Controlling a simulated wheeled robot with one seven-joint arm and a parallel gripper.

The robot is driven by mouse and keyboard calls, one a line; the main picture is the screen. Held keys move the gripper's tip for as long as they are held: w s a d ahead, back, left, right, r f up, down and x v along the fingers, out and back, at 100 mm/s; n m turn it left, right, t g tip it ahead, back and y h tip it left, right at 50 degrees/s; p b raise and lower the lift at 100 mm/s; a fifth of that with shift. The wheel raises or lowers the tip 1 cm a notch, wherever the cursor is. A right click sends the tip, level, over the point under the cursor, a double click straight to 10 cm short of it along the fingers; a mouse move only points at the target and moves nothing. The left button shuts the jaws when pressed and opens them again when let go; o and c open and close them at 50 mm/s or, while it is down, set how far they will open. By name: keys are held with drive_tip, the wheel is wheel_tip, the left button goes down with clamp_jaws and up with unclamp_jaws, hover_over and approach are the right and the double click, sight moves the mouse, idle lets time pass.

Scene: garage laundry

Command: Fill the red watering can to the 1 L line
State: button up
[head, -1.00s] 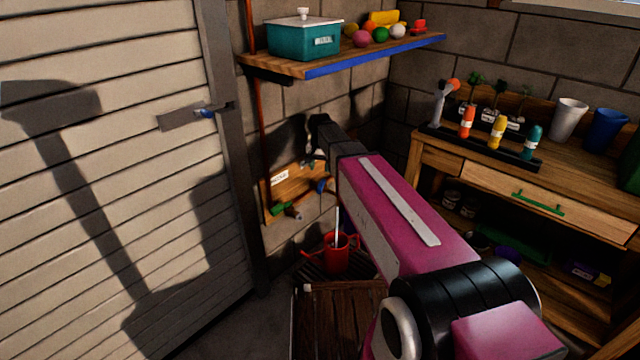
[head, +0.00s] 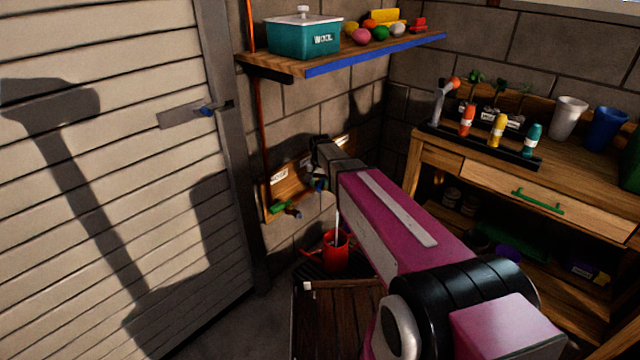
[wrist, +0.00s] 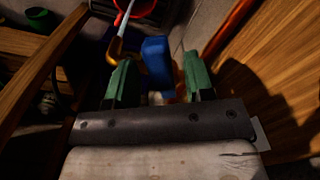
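The red watering can (head: 336,256) stands on a dark grate on the floor, below the taps. A thin pale stream (head: 338,225) runs down into it. The wrist view shows the stream (wrist: 126,18) between a brass spout (wrist: 116,50) and the can's red rim (wrist: 138,9). The water level and the 1 L line cannot be made out. My gripper (wrist: 158,58) has its green fingers apart, on either side of a blue tap handle (wrist: 157,62). A gap shows at the right finger; contact at the left is unclear.
A wooden board (head: 290,184) on the wall carries the taps, including one with a green handle (head: 279,206). A slatted wooden top (head: 335,310) stands in front of the can. A shelf (head: 375,54) hangs above; a workbench (head: 480,162) stands at right.

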clamp_jaws()
drive_tip(key=shift+w+a+m, duration=0.25)
drive_tip(key=shift+a+m, duration=0.2)
drive_tip(key=shift+m, duration=0.5)
drive_tip(key=shift+w+a+m, duration=0.3)
drive_tip(key=shift+a+m, duration=0.1)
drive_tip(key=shift+m, duration=0.6)
drive_tip(key=shift+w+a+m, duration=0.25)
drive_tip(key=shift+a+m, duration=0.2)
drive_tip(key=shift+m, duration=0.5)
drive_tip(key=shift+o, duration=0.9)
unclamp_jaws()
drive_tip(key=shift+r, duration=0.15)
wheel_tip(320, 180, up, 11)
drive_tip(key=shift+f, duration=0.2)
